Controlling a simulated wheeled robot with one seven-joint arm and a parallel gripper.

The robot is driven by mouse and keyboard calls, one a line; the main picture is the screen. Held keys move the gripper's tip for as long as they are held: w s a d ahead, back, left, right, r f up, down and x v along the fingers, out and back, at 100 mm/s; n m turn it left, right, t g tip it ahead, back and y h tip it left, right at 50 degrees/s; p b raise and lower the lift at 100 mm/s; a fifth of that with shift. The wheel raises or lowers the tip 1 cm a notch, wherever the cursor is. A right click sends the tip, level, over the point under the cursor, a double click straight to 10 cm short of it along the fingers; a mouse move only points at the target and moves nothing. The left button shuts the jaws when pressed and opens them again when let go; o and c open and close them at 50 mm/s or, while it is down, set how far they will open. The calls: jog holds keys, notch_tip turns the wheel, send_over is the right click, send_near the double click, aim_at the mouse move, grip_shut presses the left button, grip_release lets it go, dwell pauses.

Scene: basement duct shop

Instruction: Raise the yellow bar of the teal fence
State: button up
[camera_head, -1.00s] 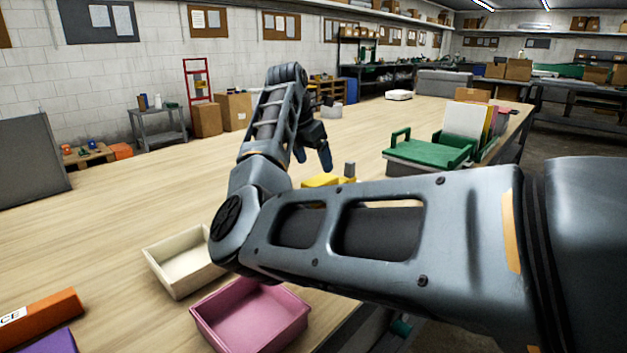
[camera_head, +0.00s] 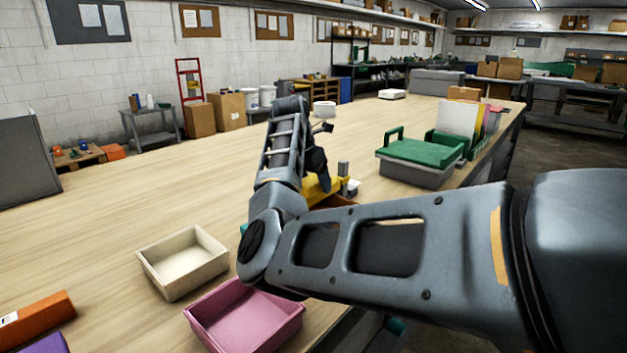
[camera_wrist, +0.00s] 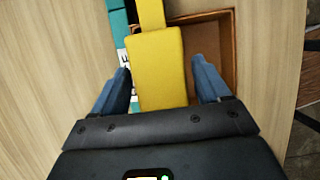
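The yellow bar (camera_wrist: 157,65) runs up the middle of the wrist view, with a wide near part and a narrower far part. In the head view a piece of it (camera_head: 322,188) shows beside my arm. The teal fence (camera_wrist: 118,22) with pale marks lies along the bar's left side in the wrist view; most of it is hidden. My gripper (camera_wrist: 161,75) is open, with one blue finger on each side of the wide part of the bar. The gaps to it look narrow, and I cannot tell whether either finger touches it.
A brown open box (camera_wrist: 212,45) lies right of the bar in the wrist view, near the table edge. In the head view a cream tray (camera_head: 182,262) and a pink tray (camera_head: 245,318) stand in front. A green-topped grey box (camera_head: 418,165) stands right. The left tabletop is mostly clear.

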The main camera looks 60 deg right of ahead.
aim_at(313, 179)
jog(key=c, duration=1.2)
jog(key=shift+r+p, duration=1.15)
jog(key=shift+r, duration=0.9)
jog(key=shift+c, duration=0.2)
jog(key=o, duration=1.2)
jog(key=shift+r, duration=0.1)
jog(key=shift+o, duration=1.1)
jog(key=v, duration=0.7)
jog(key=shift+a+r, duration=0.2)
jog(key=shift+r, duration=0.05)
